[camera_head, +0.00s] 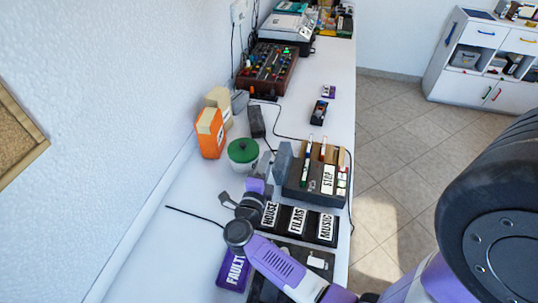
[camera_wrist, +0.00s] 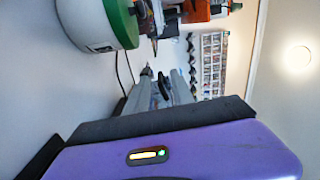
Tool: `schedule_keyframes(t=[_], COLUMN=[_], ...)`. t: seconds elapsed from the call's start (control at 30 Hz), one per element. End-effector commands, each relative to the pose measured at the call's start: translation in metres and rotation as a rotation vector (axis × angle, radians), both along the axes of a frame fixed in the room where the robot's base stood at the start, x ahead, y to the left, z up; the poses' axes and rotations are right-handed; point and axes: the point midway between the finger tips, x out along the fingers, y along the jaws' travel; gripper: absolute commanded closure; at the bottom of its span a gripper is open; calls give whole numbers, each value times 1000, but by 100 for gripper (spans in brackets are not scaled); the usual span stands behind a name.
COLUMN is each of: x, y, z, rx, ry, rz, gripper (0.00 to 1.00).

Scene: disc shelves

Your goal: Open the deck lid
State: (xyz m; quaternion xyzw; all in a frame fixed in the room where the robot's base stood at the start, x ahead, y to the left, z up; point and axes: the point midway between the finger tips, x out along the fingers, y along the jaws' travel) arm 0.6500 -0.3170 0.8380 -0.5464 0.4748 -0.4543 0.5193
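A dark deck-like box (camera_head: 310,190) with a white STOP label stands on the white counter, right of centre in the head view. A grey panel (camera_head: 283,162) stands upright at its left side; I cannot tell whether this is the lid. Pen-like sticks stand up at the box's back. My gripper (camera_head: 244,203) is left of the box and just behind the row of labelled bins, apart from the box. My gripper's purple housing fills the bottom of the wrist view (camera_wrist: 170,150).
Black bins marked HOUSE, FILMS and MUSIC (camera_head: 298,222) stand in front of the box. A purple FAULTY bin (camera_head: 234,270) is beside my arm. A green-lidded jar (camera_head: 243,152) and an orange box (camera_head: 210,134) stand behind my gripper. A wall bounds the counter at left.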

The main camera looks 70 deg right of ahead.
Motion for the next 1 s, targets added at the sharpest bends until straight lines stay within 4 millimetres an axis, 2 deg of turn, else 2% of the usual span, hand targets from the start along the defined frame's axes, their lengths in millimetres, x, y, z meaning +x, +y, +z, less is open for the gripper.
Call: schedule_keyframes(t=[0.1,0.23,0.57,0.7,0.73,1.0], x=[2,3,4,4,4,4], y=[-16,-27,-31,-31,-31,-30], z=[1,1,0,0,0,-1], rx=[-1,0,0,0,0,1], ry=[0,1,0,0,0,1], rz=[-2,-1,1,1,1,2], gripper=[71,71,71,97,100,100])
